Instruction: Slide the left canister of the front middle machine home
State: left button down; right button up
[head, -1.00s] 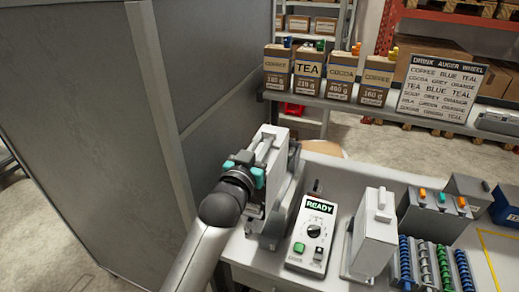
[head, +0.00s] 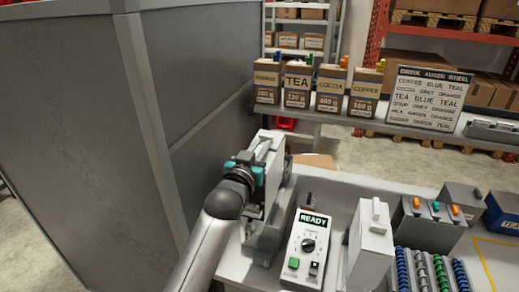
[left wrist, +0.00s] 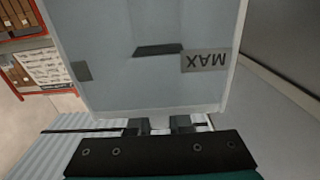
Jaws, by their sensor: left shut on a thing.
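The left canister (head: 270,146) is a pale grey upright box on a grey stand at the left end of the white worktop. My left gripper (head: 252,176) is shut on its near side, with teal parts against it. In the left wrist view the canister's translucent wall (left wrist: 150,75) fills the middle, with an upside-down MAX label (left wrist: 205,62). The gripper's fingers (left wrist: 160,125) meet it at the lower edge. The gripper hides the grip point in the head view, and I cannot tell how far the canister sits in. My right gripper is not in view.
A control box (head: 306,246) reading READY stands right of the canister. Another pale canister (head: 371,240) stands further right. Beyond are coloured augers (head: 432,270) and a grey box with coloured switches (head: 430,220). A tall grey partition (head: 75,130) stands close on the left.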

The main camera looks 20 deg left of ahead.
pick_arm(q)
jog(key=shift+r, duration=0.1)
jog(key=shift+w+f+b, duration=0.8)
jog(key=shift+b, duration=0.05)
jog(key=shift+f, duration=0.5)
jog(key=c, duration=0.8)
grip_release()
jog(key=shift+f, duration=0.1)
jog(key=shift+o, duration=0.2)
jog(key=shift+s+f, duration=0.1)
jog(key=shift+f, duration=0.05)
jog(key=s+b, duration=0.2)
jog(key=s, duration=1.3)
jog(key=shift+a, duration=0.25)
